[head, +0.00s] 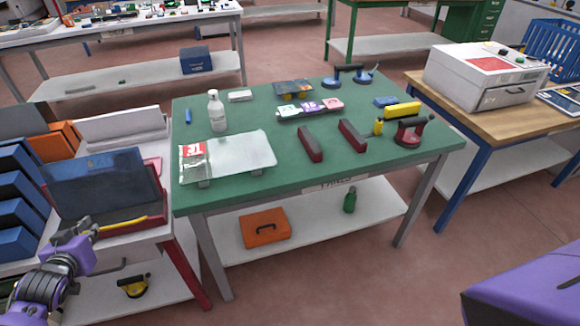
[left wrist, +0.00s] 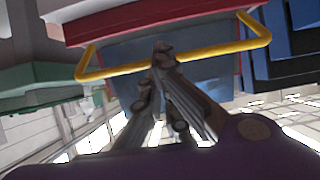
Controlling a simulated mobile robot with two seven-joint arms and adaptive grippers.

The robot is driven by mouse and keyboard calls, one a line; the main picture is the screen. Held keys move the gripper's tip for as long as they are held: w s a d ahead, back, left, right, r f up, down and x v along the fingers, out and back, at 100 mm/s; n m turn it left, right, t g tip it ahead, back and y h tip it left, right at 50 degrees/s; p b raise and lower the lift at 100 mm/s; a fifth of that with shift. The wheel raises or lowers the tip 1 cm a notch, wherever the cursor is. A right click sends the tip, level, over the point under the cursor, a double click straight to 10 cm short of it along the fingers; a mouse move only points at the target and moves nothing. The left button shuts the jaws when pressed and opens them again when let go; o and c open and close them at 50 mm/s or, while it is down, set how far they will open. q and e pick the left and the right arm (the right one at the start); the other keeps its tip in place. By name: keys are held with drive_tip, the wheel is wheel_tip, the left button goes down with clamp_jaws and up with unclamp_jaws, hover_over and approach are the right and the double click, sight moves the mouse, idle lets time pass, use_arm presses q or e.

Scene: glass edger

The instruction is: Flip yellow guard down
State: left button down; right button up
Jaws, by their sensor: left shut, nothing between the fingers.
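The yellow guard (head: 125,223) is a thin bent bar on the front of the edger (head: 152,203), at the left of the head view. In the left wrist view the guard (left wrist: 212,51) runs across the top as a wide U with bent ends, in front of a blue-grey panel (left wrist: 200,75). My left gripper (head: 90,228) is at the guard's left end in the head view. In the left wrist view its closed fingertips (left wrist: 162,48) overlap the bar's middle; I cannot tell whether they touch it. Nothing is between the fingers. My right gripper is out of view.
Blue bins (head: 18,185) stand left of the edger. A green-topped table (head: 240,188) with a glass sheet (head: 240,152), a white bottle (head: 217,112) and several tools stands to the right. An orange case (head: 265,228) lies on its shelf. Open floor lies in front.

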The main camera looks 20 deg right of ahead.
use_arm(q)
drive_tip(key=shift+w+r, duration=0.1)
drive_tip(key=shift+r, duration=0.15)
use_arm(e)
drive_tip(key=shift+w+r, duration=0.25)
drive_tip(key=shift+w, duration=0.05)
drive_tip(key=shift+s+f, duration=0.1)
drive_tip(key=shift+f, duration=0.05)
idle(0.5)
